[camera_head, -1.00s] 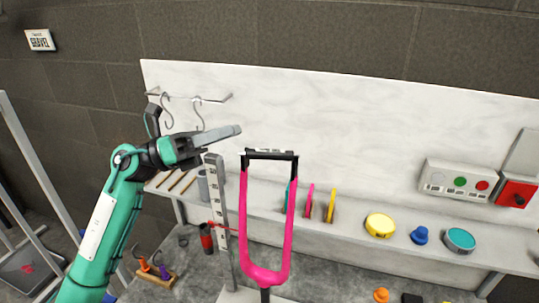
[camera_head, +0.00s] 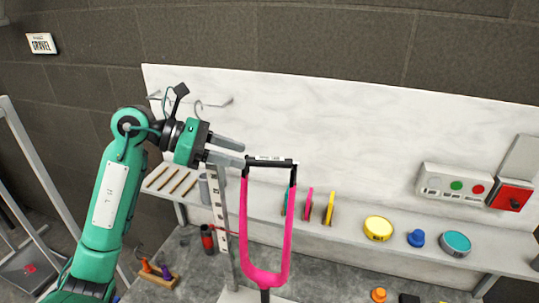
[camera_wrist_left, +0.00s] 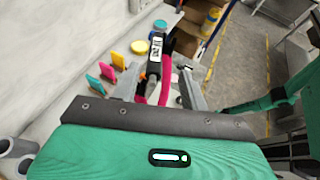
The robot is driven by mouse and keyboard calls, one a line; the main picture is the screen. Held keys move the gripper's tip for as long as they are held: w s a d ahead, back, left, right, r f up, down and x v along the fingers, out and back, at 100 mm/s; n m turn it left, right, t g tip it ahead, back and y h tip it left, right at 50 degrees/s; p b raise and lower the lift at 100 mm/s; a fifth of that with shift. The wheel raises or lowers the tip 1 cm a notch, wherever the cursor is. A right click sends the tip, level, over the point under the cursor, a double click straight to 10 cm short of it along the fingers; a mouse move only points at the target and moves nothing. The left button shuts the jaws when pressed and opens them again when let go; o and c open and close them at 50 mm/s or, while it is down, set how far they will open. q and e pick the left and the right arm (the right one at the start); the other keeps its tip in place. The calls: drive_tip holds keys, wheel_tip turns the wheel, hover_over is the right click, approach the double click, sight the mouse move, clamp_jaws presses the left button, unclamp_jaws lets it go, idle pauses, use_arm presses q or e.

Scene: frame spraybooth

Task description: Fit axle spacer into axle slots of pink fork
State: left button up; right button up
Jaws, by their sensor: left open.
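The pink fork (camera_head: 287,240) stands upright with its two legs pointing up. The axle spacer (camera_head: 270,162), a dark bar with a pale label, lies across the tops of both legs; I cannot tell how deep it sits in the slots. My left gripper (camera_head: 243,154) is open, with its fingertips close to the spacer's left end. In the left wrist view, the spacer (camera_wrist_left: 154,58) and the fork (camera_wrist_left: 165,82) show between the open fingers (camera_wrist_left: 161,70). I cannot tell whether the fingers touch the spacer. My right gripper is out of view.
The shelf behind holds a yellow tin (camera_head: 378,228), a blue knob (camera_head: 417,238) and a teal tin (camera_head: 455,243). Hooks hang on a rail (camera_head: 215,104) behind the gripper. Space above the fork is clear.

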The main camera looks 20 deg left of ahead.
sight(259, 158)
use_arm(q)
drive_tip(key=shift+w+d+f, duration=0.2)
drive_tip(key=shift+d, duration=0.4)
drive_tip(key=shift+w+d+p, duration=0.25)
drive_tip(key=shift+d+p, duration=0.1)
drive_tip(key=shift+p, duration=0.35)
drive_tip(key=p+x, duration=0.2)
drive_tip(key=x, duration=0.1)
drive_tip(key=shift+w+r, duration=0.1)
drive_tip(key=shift+w, duration=0.2)
drive_tip(key=shift+w+d+f+p, duration=0.2)
drive_tip(key=shift+d+f+p, duration=0.2)
drive_tip(key=shift+d, duration=0.15)
clamp_jaws()
